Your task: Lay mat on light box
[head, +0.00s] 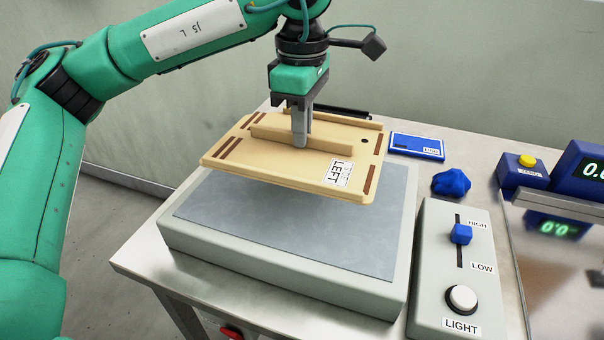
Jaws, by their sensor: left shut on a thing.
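The light box (290,277) is a pale grey block on the metal table, with a flat darker grey top (240,215). I cannot tell whether that top is a panel or a sheet laid on it. My left gripper (300,140) points down and is shut on the raised bar of a tan board (270,165). The board carries a white LEFT label, brown strips and a dark hole. It is held over the back part of the light box, with a gap under its front edge. Nothing else in view looks like a mat. My right gripper is not in view.
A control box (462,270) with a HIGH/LOW slider and LIGHT button stands close to the light box's right. Behind it are a blue lump (451,183) and a blue-and-white card (416,146). A blue digital display (582,168) stands at the far right.

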